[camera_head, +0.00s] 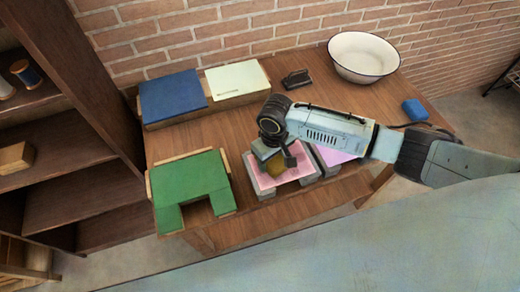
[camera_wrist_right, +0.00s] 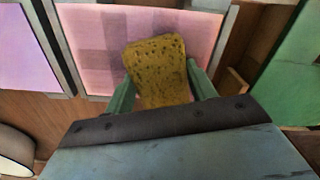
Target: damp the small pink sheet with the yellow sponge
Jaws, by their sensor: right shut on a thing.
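The small pink sheet (camera_head: 262,181) lies in a grey-edged frame near the front of the table, and it also shows in the right wrist view (camera_wrist_right: 88,45). Darker square patches show on it there. My right gripper (camera_head: 271,160) is shut on the yellow sponge (camera_wrist_right: 158,72), with a green finger on each side. In the head view the sponge (camera_head: 278,167) is partly hidden by the gripper and lies over the sheet. I cannot tell whether it touches the sheet. My left gripper is not in view.
A lilac sheet (camera_head: 333,156) lies just right, partly under my arm. A green U-shaped piece (camera_head: 186,179) is at left. Blue (camera_head: 172,97) and pale green (camera_head: 237,79) panels, a dark object (camera_head: 296,79) and a white bowl (camera_head: 363,60) stand behind. A blue block (camera_head: 414,110) is right.

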